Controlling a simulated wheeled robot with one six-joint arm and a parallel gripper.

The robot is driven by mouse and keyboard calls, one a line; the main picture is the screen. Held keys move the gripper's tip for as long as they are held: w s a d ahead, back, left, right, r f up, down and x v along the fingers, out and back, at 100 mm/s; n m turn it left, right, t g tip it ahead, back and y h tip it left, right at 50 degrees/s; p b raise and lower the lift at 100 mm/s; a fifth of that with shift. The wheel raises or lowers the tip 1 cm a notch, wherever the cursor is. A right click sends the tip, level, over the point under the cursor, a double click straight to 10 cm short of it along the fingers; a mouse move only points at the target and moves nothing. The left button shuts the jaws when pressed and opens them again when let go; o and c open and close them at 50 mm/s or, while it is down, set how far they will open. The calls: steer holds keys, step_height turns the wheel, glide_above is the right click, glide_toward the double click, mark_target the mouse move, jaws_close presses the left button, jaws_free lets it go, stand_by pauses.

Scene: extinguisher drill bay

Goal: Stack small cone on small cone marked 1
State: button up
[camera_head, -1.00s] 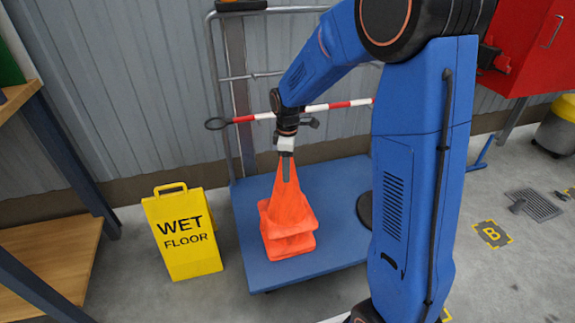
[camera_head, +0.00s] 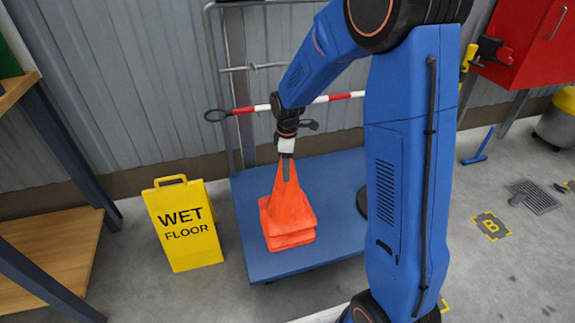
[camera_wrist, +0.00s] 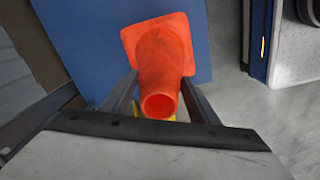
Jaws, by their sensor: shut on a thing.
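An orange small cone (camera_head: 285,203) stands upright on the blue platform, with its tip in my gripper (camera_head: 287,172). A second orange base edge, the small cone beneath (camera_head: 292,240), shows just below its base, so the upper cone sits nested over it or very close above it. I cannot tell whether the two touch. No mark 1 is visible. In the wrist view the held cone (camera_wrist: 160,65) lies between the two fingers, its open tip facing me. My gripper is shut on the upper cone near its top.
The blue platform trolley (camera_head: 330,185) has a rail frame behind it and free deck around the cones. A red-and-white bar (camera_head: 335,98) crosses behind my wrist. A yellow wet floor sign (camera_head: 183,225) stands left, near a wooden shelf (camera_head: 55,245).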

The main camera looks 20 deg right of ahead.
steer(key=shift+f, duration=2.95)
steer(key=o, duration=1.6)
steer(key=shift+o, duration=0.2)
steer(key=shift+r, duration=0.1)
step_height(320, 180, up, 17)
steer(key=s+d+r+m+t, duration=0.1)
steer(key=s+d+r+m, duration=0.15)
steer(key=s+r, duration=0.4)
steer(key=s+d+r+m+t, duration=0.1)
steer(key=s+d+r+m, duration=0.2)
steer(key=s, duration=0.7)
steer(key=s+d+m+t, duration=0.1)
steer(key=s+m, duration=0.7)
steer(key=s, duration=0.9)
steer(key=shift+f+t, duration=0.15)
steer(key=shift+t, duration=0.75)
steer(key=shift+d, duration=0.1)
